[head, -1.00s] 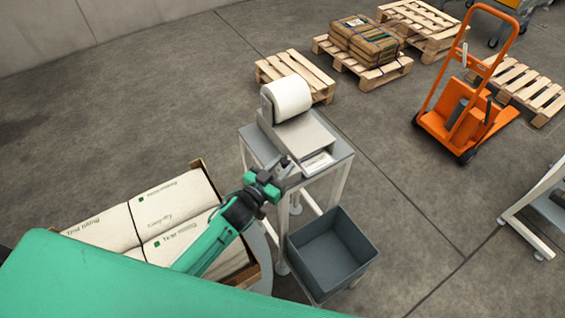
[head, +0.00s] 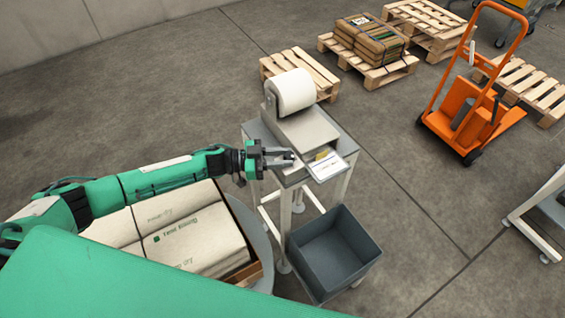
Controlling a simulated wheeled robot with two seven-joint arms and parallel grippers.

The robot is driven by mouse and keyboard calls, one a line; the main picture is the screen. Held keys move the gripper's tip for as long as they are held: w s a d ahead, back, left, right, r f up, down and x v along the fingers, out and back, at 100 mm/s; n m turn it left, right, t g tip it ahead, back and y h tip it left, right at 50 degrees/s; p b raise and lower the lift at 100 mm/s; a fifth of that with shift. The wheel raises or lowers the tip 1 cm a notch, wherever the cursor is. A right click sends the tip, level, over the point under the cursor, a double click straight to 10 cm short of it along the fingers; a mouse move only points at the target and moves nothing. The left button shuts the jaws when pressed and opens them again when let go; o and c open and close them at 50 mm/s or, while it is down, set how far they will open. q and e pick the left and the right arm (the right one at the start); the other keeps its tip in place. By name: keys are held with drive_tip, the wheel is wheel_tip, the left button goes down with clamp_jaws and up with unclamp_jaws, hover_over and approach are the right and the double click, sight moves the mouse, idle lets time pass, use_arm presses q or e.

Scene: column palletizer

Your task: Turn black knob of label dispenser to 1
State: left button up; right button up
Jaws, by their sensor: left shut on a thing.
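The label dispenser (head: 305,127) is a grey sloped box with a white roll (head: 292,91) on top, standing on a small grey stand. A white label plate (head: 327,166) shows at its front right. My left gripper (head: 290,156) reaches in level from the left, its fingers at the dispenser's near left front. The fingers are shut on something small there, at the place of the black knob. The knob itself is hidden by the fingers, so its setting cannot be read. My right gripper is not in view.
A dark grey bin (head: 334,250) stands low in front of the stand. White sacks (head: 194,239) lie stacked at the left below my arm. Wooden pallets (head: 300,75) and an orange hand truck (head: 470,100) stand behind, with open floor between.

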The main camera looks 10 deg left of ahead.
use_arm(q)
drive_tip(key=m+g+b, duration=0.1)
drive_tip(key=g+b, duration=0.1)
drive_tip(key=m+g+b, duration=0.1)
drive_tip(key=m+g, duration=0.1)
drive_tip(key=w+m+g+h+b, duration=0.1)
drive_tip(key=g+b, duration=0.1)
drive_tip(key=g, duration=0.1)
drive_tip(key=shift+f+m+b, duration=0.2)
drive_tip(key=shift+m+b, duration=0.1)
drive_tip(key=shift+b, duration=0.05)
drive_tip(key=shift+r+m+g+b, duration=0.1)
drive_tip(key=shift+m+g+b, duration=0.55)
drive_tip(key=shift+g, duration=0.35)
drive_tip(key=shift+r+g, duration=0.15)
drive_tip(key=shift+g, duration=0.15)
drive_tip(key=o, duration=1)
drive_tip(key=shift+c, duration=0.2)
